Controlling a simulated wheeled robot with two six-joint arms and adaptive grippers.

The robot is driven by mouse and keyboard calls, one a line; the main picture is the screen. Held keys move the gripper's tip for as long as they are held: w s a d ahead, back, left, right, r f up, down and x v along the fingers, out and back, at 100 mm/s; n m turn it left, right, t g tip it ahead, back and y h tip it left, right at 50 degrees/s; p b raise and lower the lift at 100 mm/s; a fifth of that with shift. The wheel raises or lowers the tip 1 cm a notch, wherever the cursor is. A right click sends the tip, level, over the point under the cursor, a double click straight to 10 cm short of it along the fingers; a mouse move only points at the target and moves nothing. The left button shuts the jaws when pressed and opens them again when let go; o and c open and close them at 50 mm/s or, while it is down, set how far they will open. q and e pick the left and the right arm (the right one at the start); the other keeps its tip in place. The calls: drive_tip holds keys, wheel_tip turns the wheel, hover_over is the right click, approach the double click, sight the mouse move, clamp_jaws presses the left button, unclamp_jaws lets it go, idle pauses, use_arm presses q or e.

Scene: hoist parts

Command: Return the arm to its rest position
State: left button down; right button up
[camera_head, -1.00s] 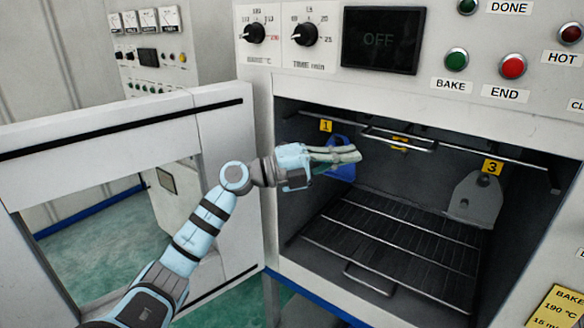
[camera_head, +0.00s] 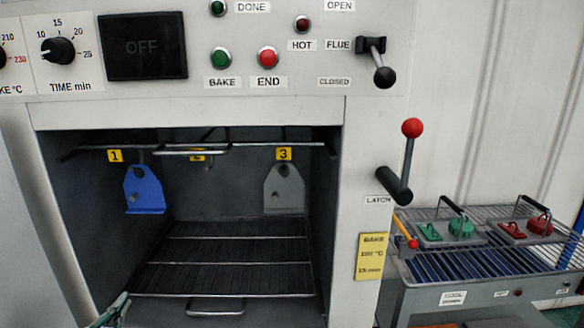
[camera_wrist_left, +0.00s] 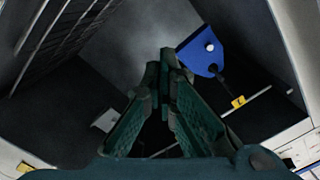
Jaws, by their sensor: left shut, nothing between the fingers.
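My left gripper (camera_head: 115,309) shows only as fingertips at the lower left of the head view, just in front of the oven opening. In the left wrist view its dark green fingers (camera_wrist_left: 166,62) meet at the tips, shut and empty. A blue plate (camera_head: 144,190) hangs under the yellow label 1 inside the oven. The blue plate also shows in the left wrist view (camera_wrist_left: 203,50), beyond and to the right of the fingertips, apart from them. My right gripper is not in view.
A grey plate (camera_head: 284,190) hangs under label 3. A wire rack (camera_head: 225,262) lies below. The latch lever (camera_head: 408,165) and flue lever (camera_head: 381,68) stick out at the right. A rack table (camera_head: 480,262) with green and red parts stands right of the oven.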

use_arm(q)
drive_tip(key=s+d+f+n+g+y, duration=0.1)
drive_tip(key=s+f+n+g, duration=0.15)
drive_tip(key=s+f, duration=0.3)
drive_tip(key=s+d+f+n+g, duration=0.2)
drive_tip(key=s+f+g, duration=0.2)
drive_tip(key=f, duration=0.3)
drive_tip(key=s+d+f+n+g+h, duration=0.1)
drive_tip(key=s+d+f+g, duration=0.35)
drive_tip(key=s, duration=0.45)
drive_tip(key=s+d+f+n+g+h, duration=0.1)
drive_tip(key=s+d+f+g, duration=0.25)
drive_tip(key=s+f, duration=0.45)
drive_tip(key=s+a+f, duration=0.1)
drive_tip(key=s+f, duration=0.1)
drive_tip(key=f, duration=0.8)
drive_tip(key=s+a+f, duration=0.1)
drive_tip(key=s+f, duration=0.2)
drive_tip(key=f, duration=0.7)
drive_tip(key=s+f+g, duration=0.2)
drive_tip(key=s+f, duration=0.7)
drive_tip(key=s, duration=0.3)
drive_tip(key=shift+a+f, duration=0.3)
drive_tip(key=shift+f, duration=0.05)
drive_tip(key=shift+s+n, duration=0.1)
drive_tip(key=shift+n, duration=0.15)
